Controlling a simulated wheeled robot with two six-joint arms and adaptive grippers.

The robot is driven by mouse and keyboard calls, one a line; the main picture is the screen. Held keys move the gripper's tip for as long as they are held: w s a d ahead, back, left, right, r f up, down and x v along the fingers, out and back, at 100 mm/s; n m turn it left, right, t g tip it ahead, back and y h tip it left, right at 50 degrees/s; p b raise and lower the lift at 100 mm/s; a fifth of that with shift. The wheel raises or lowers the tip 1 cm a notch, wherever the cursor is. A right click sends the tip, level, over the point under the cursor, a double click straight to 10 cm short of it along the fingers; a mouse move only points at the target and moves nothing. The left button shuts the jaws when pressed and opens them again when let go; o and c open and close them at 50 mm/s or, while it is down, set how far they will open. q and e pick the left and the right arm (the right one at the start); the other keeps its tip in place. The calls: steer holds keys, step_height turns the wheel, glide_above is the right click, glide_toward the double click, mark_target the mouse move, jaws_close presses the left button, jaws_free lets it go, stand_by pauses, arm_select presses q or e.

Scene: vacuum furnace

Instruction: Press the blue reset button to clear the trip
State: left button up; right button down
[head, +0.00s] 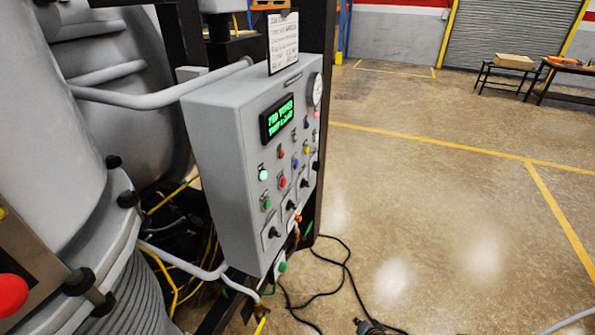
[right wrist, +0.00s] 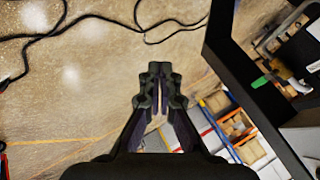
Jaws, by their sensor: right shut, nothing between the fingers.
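The grey control panel (head: 217,165) stands left of centre in the head view, its face turned to the right. The green-lit display (head: 277,119) carries text that seems to mention a trip. My right gripper (head: 369,327) is at the bottom edge of the head view, below and right of the panel, apart from it. In the right wrist view its fingers (right wrist: 160,72) are together and empty. My left gripper is out of view.
Grey pipes and large cylinders fill the left. A handrail pipe (head: 150,101) runs to the panel top. Black switches (head: 273,232) line the panel's lower face. Black cable (head: 345,262) lies on the floor. Open floor (head: 440,220) is free to the right.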

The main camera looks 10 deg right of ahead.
mark_target(297, 165)
steer(key=w+r+m+t, duration=0.45)
steer(key=w+r, duration=0.75)
steer(key=r, duration=0.3)
steer(key=w+a+r+m+t+y, duration=0.1)
steer(key=w+a+r+m+t, duration=0.1)
steer(key=r, duration=0.9)
steer(key=w+a+r+m+t+y+p, duration=0.1)
steer(key=w+r+m+t, duration=0.1)
steer(key=r, duration=0.9)
steer(key=w+a+r+m+t+y, duration=0.1)
steer(key=w+r+m, duration=0.3)
steer(key=r, duration=0.7)
steer(key=shift+w+a+r+m+t+y+p, duration=0.15)
steer(key=shift+a+r+m+t+y+p, duration=0.25)
steer(key=shift+a+m, duration=0.35)
steer(key=shift+a, duration=0.1)
steer(key=w+a+b, duration=0.2)
steer(key=w+a, duration=0.3)
steer(key=a, duration=0.2)
steer(key=shift+a+f, duration=0.1)
